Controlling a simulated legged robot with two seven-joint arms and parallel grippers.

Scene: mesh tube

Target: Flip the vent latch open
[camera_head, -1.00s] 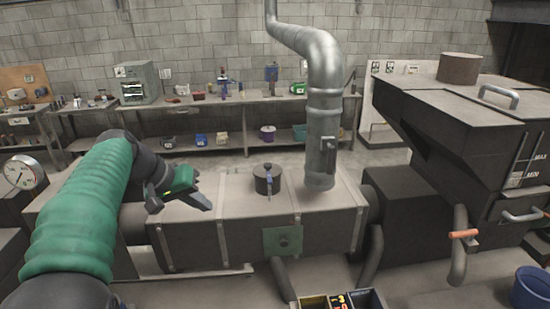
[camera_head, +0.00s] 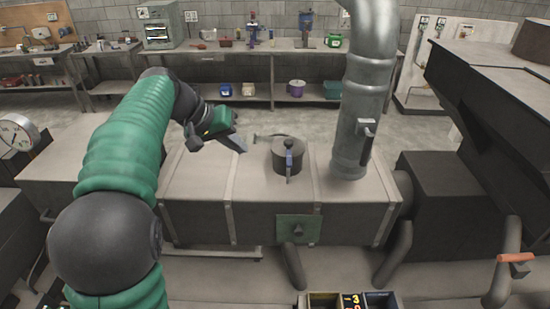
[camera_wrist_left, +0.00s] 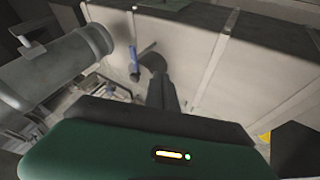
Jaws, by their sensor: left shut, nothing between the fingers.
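A dark round vent cap (camera_head: 288,161) with a small knob stands on top of the long grey metal box (camera_head: 200,205). A blue-handled latch (camera_head: 289,159) points down its near side. My left gripper (camera_head: 241,147) is shut and empty, a short way left of the cap and apart from it. In the left wrist view the shut fingers (camera_wrist_left: 163,95) point toward the cap and partly hide it. The blue latch (camera_wrist_left: 134,65) shows left of the fingertips. I cannot see my right gripper.
A shiny vertical duct (camera_head: 362,110) rises just right of the vent cap. A dark hopper machine (camera_head: 490,110) stands at the right. A workbench (camera_head: 225,50) with several items runs along the back wall. An open partitioned tray (camera_head: 320,303) sits at the front.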

